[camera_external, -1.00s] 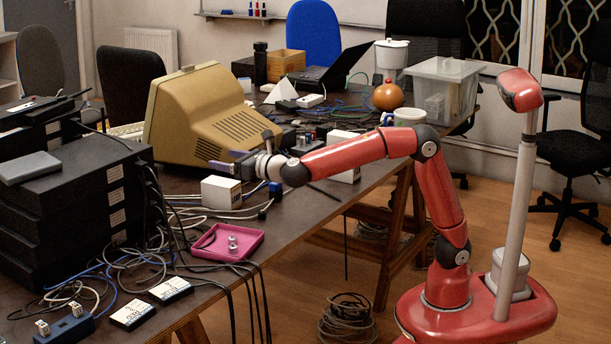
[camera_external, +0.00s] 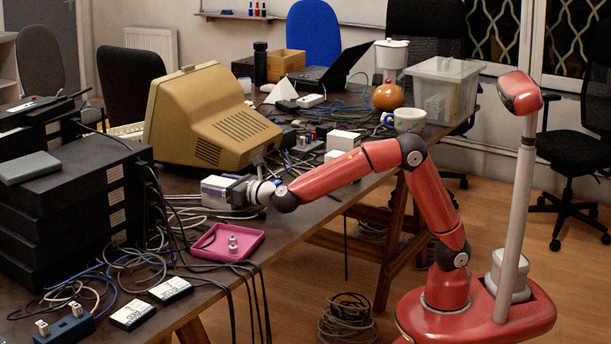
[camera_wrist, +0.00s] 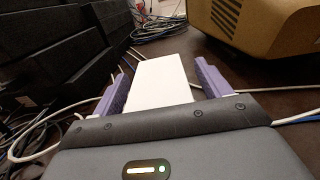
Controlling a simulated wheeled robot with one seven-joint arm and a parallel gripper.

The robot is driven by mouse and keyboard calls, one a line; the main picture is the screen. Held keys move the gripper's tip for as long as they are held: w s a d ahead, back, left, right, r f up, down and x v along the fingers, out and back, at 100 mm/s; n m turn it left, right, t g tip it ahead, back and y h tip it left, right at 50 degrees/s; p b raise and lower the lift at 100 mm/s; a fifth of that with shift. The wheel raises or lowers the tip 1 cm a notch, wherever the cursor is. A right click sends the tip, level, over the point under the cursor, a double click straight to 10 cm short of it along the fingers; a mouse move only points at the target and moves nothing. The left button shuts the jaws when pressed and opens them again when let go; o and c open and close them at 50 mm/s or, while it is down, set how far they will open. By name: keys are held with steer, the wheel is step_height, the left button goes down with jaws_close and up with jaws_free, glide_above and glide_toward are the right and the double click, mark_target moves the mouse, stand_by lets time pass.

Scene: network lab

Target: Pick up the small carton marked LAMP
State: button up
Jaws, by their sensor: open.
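A small white carton (camera_external: 214,188) stands on the table in front of the beige monitor. No lettering on it can be read in either view. My gripper (camera_external: 228,190) is low over the table with its jaws open. In the wrist view, the white carton (camera_wrist: 160,82) lies between the two purple fingers (camera_wrist: 163,88). A narrow gap shows on each side, wider on the right. Other white cartons (camera_external: 342,140) stand farther back on the table, with no marking readable.
The beige monitor (camera_external: 215,120) is just behind the carton. Black stacked units (camera_external: 75,200) stand to the left. Loose cables lie around the carton. A pink tray (camera_external: 215,250) with small pieces is in front. A mug (camera_external: 408,120) stands farther back.

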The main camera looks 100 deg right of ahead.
steer(key=shift+c, duration=0.3)
steer(key=c, duration=0.9)
steer(key=shift+c, duration=1)
steer(key=shift+r, duration=0.15)
